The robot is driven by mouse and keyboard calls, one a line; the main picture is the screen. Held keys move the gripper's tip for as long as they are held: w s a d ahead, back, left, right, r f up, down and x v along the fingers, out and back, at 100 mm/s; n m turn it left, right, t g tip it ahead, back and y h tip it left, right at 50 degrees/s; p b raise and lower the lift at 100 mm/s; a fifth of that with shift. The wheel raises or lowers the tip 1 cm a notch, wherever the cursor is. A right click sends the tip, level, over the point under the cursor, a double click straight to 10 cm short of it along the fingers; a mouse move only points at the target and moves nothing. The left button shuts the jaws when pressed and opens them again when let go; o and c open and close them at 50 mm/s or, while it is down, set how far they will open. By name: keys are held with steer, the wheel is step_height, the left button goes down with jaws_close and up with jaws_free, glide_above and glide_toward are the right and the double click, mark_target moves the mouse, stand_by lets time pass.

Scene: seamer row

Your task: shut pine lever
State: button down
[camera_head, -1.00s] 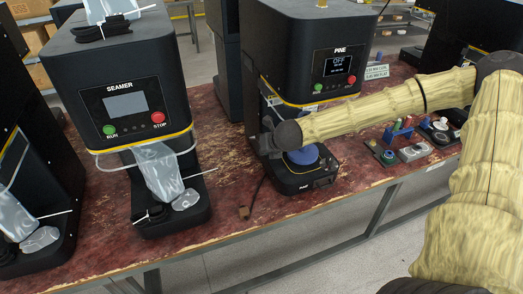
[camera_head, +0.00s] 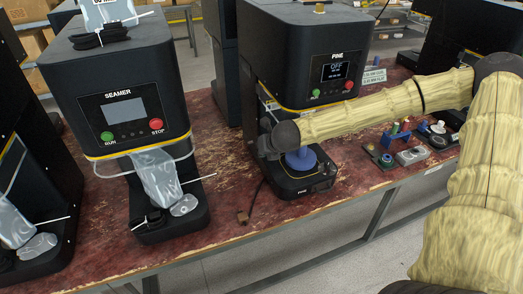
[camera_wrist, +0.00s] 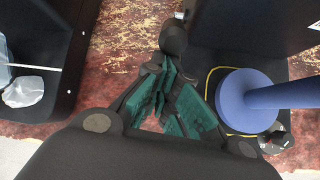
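The PINE machine (camera_head: 300,50) is a black cabinet with a screen reading OFF, above a black base. Its lever seems to be the dark rod with a round black knob (camera_wrist: 173,38) in the wrist view, beside the machine's base. My gripper (camera_wrist: 165,68) has dark fingers with green pads. Its fingers draw together at the tips, just short of the knob. I cannot tell whether they touch it or hold anything. In the head view my wrist hides most of the lever and gripper (camera_head: 266,146). A blue stemmed disc (camera_head: 302,160) stands on the base; it also shows in the wrist view (camera_wrist: 245,100).
The SEAMER machine (camera_head: 118,100) stands to the left, with a plastic bag at its front. Small parts and fixtures (camera_head: 410,155) lie on the worn red bench to the right. A bare strip of bench (camera_head: 228,190) lies between the two machines.

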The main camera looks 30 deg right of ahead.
steer(key=s, duration=1.2)
steer(key=shift+s+a+r, duration=0.15)
steer(key=shift+s+r, duration=0.15)
steer(key=shift+r, duration=0.05)
